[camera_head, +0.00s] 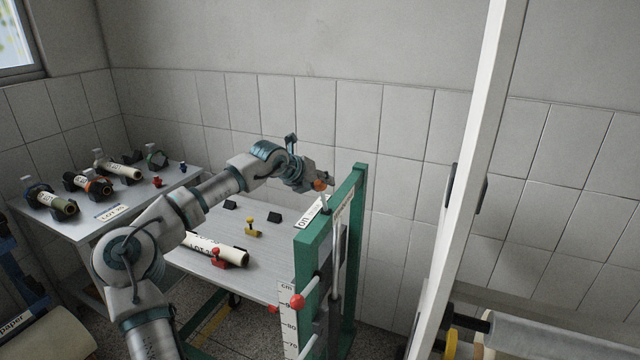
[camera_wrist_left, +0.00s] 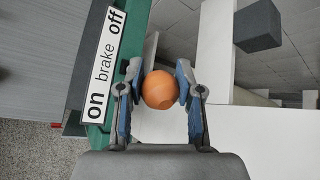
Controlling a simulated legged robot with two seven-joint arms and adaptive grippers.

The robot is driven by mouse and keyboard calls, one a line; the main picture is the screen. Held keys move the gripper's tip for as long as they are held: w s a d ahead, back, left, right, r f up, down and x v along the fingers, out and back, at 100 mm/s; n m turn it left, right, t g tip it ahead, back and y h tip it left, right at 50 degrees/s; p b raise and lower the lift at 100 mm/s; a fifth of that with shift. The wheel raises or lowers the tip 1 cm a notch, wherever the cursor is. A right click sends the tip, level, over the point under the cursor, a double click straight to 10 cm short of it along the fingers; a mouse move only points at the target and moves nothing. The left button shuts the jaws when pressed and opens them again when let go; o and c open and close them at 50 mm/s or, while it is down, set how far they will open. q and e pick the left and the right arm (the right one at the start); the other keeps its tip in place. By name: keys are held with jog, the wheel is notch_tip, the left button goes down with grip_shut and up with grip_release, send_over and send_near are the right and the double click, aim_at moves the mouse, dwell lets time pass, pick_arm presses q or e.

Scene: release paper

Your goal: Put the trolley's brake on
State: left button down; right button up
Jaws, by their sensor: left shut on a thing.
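The trolley (camera_head: 262,262) has a pale deck and a green end frame (camera_head: 355,225). The brake lever's orange knob (camera_head: 320,185) is at the top of the frame; it also shows in the wrist view (camera_wrist_left: 160,90). My left gripper (camera_wrist_left: 158,86) is shut on this knob, one finger on each side. A white brake label (camera_wrist_left: 104,65) on the green frame reads "off" at its upper end and "on" at its lower end. In the wrist view the knob is right of the label, roughly level with "on". My right gripper is out of view.
A roll (camera_head: 218,248) lies on the trolley deck near a yellow piece (camera_head: 251,226) and dark blocks. A side table (camera_head: 115,215) at the left holds several rolls. A white post (camera_head: 470,180) stands at the right. A tiled wall is behind.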

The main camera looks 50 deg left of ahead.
pick_arm(q)
jog(key=shift+d+f, duration=0.1)
jog(key=shift+f, duration=0.75)
jog(key=c, duration=0.9)
grip_release()
jog(key=shift+o, duration=1)
jog(key=shift+w+r, duration=0.15)
jog(key=shift+w, duration=0.15)
jog(key=shift+s+r, duration=0.35)
jog(key=v, duration=1)
jog(key=shift+s+r, duration=0.25)
jog(key=shift+s, duration=0.1)
jog(key=shift+r, duration=0.1)
